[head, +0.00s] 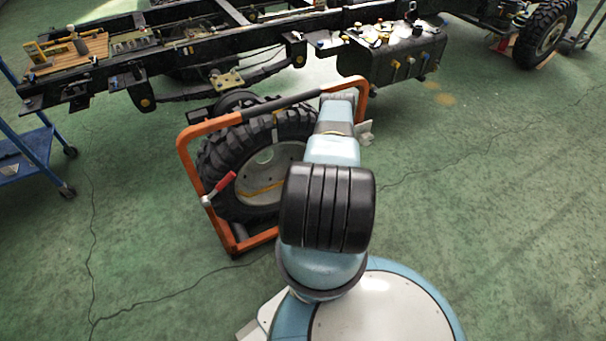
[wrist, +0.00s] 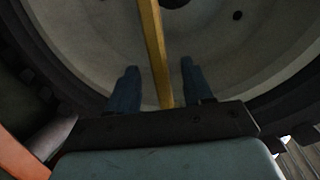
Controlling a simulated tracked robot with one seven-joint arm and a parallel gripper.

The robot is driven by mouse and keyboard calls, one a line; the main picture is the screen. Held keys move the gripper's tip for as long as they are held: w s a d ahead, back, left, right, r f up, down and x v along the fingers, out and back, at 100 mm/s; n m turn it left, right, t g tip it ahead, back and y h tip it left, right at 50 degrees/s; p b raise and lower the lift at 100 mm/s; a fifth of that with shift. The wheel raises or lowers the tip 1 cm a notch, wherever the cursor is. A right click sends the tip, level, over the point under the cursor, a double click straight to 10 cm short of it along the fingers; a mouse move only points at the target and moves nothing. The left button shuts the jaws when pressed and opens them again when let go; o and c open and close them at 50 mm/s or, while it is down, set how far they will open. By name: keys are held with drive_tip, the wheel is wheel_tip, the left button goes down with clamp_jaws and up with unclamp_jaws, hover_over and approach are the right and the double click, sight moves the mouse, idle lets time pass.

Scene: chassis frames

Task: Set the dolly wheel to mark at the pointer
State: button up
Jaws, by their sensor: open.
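The dolly wheel (head: 210,155) stands upright in an orange dolly frame (head: 187,160); it has a black lugged tyre and a pale rim (head: 284,162). A yellow bar (head: 262,191) crosses the rim's lower part. A small pale mark (head: 275,132) shows at the tyre's upper part; I cannot tell whether it is the mark or the pointer. In the wrist view my gripper (wrist: 159,73) is open, its two blue fingers facing the rim. The yellow bar (wrist: 154,50) runs between them in the picture; contact is unclear. My arm hides the wheel's right side and the gripper in the head view.
A red-handled lever (head: 222,184) is on the frame's left side. The truck chassis (head: 220,45) stands close behind the dolly. A blue cart (head: 30,150) is at the left edge. The green floor is open to the right and front left.

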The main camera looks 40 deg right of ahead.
drive_tip(key=s+r, duration=0.2)
drive_tip(key=s, duration=0.9)
drive_tip(key=shift+a, duration=0.15)
drive_tip(key=shift+s, duration=0.2)
